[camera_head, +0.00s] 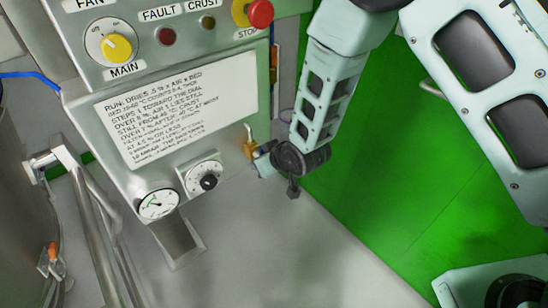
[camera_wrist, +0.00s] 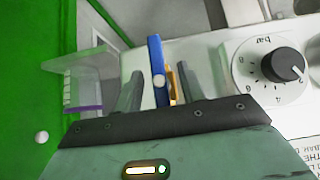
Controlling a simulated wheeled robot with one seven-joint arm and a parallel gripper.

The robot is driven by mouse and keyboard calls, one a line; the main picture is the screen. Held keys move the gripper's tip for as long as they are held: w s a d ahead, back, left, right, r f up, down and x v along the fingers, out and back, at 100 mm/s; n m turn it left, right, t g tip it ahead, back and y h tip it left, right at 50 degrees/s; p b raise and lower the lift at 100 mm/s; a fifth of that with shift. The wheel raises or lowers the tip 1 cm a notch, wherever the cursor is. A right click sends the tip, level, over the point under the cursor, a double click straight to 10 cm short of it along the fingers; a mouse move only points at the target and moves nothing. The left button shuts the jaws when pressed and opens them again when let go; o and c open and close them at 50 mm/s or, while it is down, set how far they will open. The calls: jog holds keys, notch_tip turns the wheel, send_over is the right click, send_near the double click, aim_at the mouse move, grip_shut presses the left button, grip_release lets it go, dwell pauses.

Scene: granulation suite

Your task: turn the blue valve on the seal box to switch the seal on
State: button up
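The blue valve lever (camera_wrist: 157,72) stands upright in the wrist view, with a brass valve body (camera_wrist: 174,88) just right of it. My gripper (camera_wrist: 172,88) is open, with one finger left of the lever and the other right of the brass body. A gap shows on both sides, so neither finger visibly grips the lever. In the head view my gripper (camera_head: 262,160) is at the right side of the panel box, by the brass fitting (camera_head: 250,148). The blue lever is not clearly visible there.
The panel box carries a pressure gauge (camera_head: 158,203), a black-knobbed dial (camera_head: 205,180), a text placard (camera_head: 155,115), a yellow main knob (camera_head: 117,47) and a red stop button (camera_head: 260,13). A clear box with a purple edge (camera_wrist: 86,108) is left of the fingers.

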jog(key=v, duration=1.7)
jog(key=shift+p, duration=0.3)
jog(key=s+d+r+g+h+p, duration=0.2)
jog(key=s+d+r+g+p, duration=0.1)
jog(key=s+r, duration=0.5)
jog(key=s+d+r+g+h+p, duration=0.2)
jog(key=s+d+r+g+p, duration=0.1)
jog(key=s+r, duration=0.6)
jog(key=shift+s+r+n+g+p, duration=0.2)
jog(key=shift+s+n+g+p, duration=0.2)
jog(key=shift+s+g+p, duration=0.5)
jog(key=shift+a, duration=0.1)
dwell(0.7)
